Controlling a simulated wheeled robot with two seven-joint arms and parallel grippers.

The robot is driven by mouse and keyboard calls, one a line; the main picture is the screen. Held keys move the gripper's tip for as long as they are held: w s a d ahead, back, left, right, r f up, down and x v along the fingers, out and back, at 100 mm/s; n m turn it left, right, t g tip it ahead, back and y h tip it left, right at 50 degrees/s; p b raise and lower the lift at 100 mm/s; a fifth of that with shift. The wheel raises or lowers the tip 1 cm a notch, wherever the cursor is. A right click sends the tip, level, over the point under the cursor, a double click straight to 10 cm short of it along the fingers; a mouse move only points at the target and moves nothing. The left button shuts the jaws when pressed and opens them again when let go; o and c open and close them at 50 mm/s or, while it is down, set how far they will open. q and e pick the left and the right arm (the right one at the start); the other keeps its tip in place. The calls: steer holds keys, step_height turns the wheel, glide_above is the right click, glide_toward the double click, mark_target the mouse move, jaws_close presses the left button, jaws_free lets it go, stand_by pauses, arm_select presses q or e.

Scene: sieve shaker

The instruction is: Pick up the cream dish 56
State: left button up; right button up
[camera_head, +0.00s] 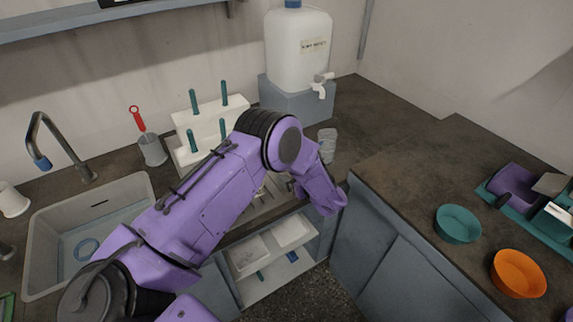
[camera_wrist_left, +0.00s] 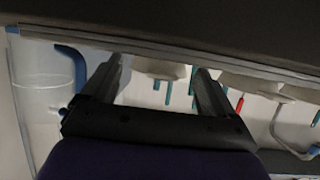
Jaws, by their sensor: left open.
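Two pale cream-white dishes or trays sit in the open space under the counter in the head view: the left one (camera_head: 249,257) and the right one (camera_head: 292,231). I cannot read a number on either, so I cannot tell which is dish 56. My left arm reaches across the counter, and its forearm hides most of the hand in the head view. My right gripper is not in view.
A white rack (camera_head: 210,125) with teal pegs, a water container (camera_head: 298,52) and a clear cup (camera_head: 327,146) stand on the back counter. A sink (camera_head: 42,260) is at left. A teal bowl (camera_head: 458,224) and an orange bowl (camera_head: 518,273) are on the right counter.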

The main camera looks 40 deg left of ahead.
arm_select(q)
steer(key=shift+w+a+f, duration=0.15)
steer(key=shift+w+a, duration=0.1)
steer(key=shift+a, duration=0.3)
steer(key=shift+a+f, duration=0.1)
steer(key=shift+a, duration=0.15)
steer(key=shift+d, duration=0.1)
steer(key=c, duration=1.1)
jaws_close()
